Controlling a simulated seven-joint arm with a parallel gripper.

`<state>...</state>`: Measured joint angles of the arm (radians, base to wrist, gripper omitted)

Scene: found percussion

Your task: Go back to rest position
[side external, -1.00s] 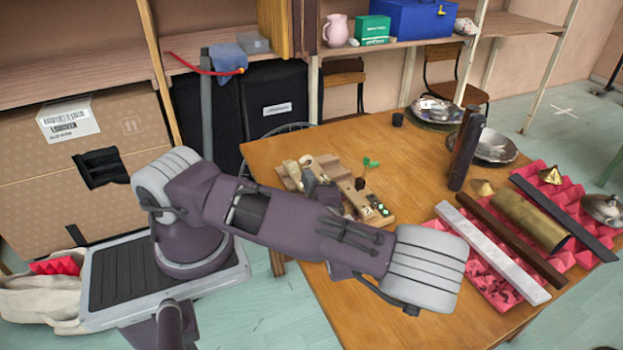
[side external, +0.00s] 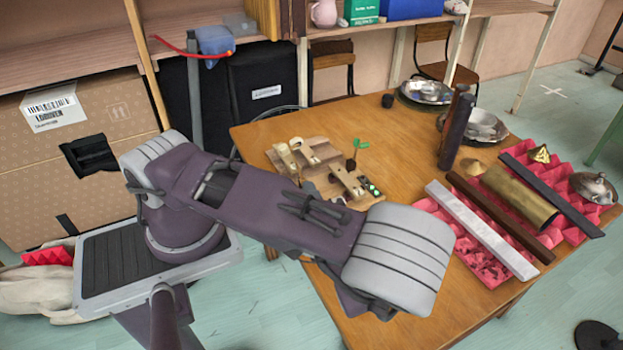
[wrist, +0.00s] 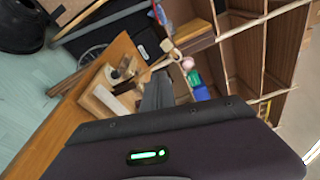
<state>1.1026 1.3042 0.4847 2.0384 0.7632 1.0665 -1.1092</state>
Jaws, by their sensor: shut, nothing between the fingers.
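My gripper (wrist: 157,92) shows in the wrist view as grey fingers closed together, with nothing held. In the side view it is hidden behind my arm. A wooden board with pale wooden blocks (side external: 347,180) lies on the table's left part, just behind my forearm in the picture. It also shows in the wrist view (wrist: 103,100), left of the fingers. My gripper looks clear of it, but the distance is hard to judge.
On the wooden table (side external: 400,140), a pink foam mat (side external: 470,258) bears a white bar (side external: 482,230), a brown bar (side external: 500,217) and a brass tube (side external: 518,197). Shelves line the back wall.

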